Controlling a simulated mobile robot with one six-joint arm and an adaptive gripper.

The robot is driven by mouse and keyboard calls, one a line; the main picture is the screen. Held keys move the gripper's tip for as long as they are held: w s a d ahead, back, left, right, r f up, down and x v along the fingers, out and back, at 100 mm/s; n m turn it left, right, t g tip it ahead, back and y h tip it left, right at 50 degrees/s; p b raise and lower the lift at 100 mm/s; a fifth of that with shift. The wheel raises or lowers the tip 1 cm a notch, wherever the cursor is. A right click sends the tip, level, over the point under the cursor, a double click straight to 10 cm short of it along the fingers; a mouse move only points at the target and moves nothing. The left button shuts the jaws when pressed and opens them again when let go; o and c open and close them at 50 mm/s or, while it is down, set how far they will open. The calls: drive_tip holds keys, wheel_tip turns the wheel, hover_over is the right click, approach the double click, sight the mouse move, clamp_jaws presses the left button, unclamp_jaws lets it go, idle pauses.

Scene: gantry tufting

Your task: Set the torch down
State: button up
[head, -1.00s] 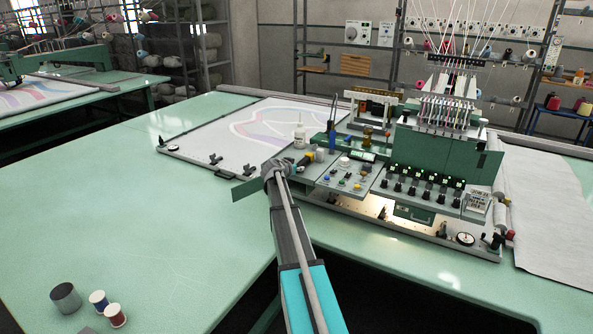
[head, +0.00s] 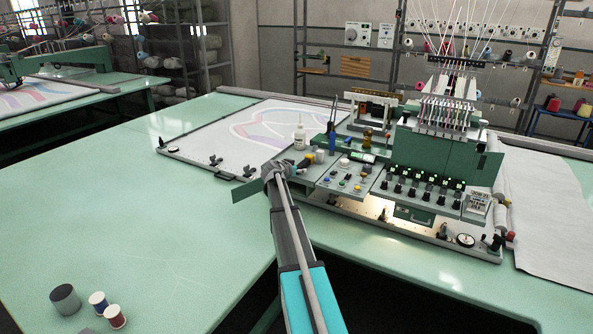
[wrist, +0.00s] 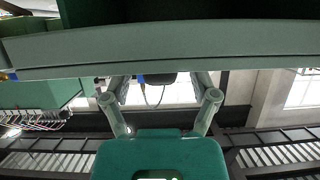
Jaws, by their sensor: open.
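My gripper is open in the wrist view (wrist: 160,86), its two fingers spread wide apart with nothing clasped between them. In the head view its fingers are hidden behind the end of my arm, at the front left corner of the tufting machine (head: 430,170). What looks like the torch, a small dark and yellow cylinder (head: 319,156), lies on the machine's green deck just beyond my arm's end. My arm partly covers this area, so contact cannot be told. In the wrist view a small dark object shows beyond the fingers; I cannot tell what it is.
A white bottle (head: 300,137) and a blue-handled tool (head: 332,136) stand close behind the gripper. A control panel with coloured buttons (head: 345,178) is to the right. A grey cup (head: 65,299) and two thread spools (head: 106,308) stand front left. The green table (head: 130,215) is largely clear.

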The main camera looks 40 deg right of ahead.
drive_tip(key=p+v, duration=0.4)
drive_tip(key=v, duration=0.8)
drive_tip(key=shift+r, duration=0.1)
idle(0.4)
drive_tip(key=s+a+f+n+g+y, duration=0.1)
drive_tip(key=s+a+f+n+y, duration=0.2)
drive_tip(key=s+a, duration=0.5)
drive_tip(key=s+a+f+n+g+y, duration=0.2)
drive_tip(key=s+a, duration=0.7)
drive_tip(key=a, duration=1)
drive_tip(key=s+a+f+n+g+y, duration=0.2)
drive_tip(key=s+a+f+n+y, duration=0.4)
drive_tip(key=a, duration=0.8)
drive_tip(key=shift+s+a+f+n+y, duration=0.15)
drive_tip(key=shift+s+f+n+y, duration=0.1)
drive_tip(key=shift+s+n+y, duration=0.75)
drive_tip(key=shift+s, duration=0.15)
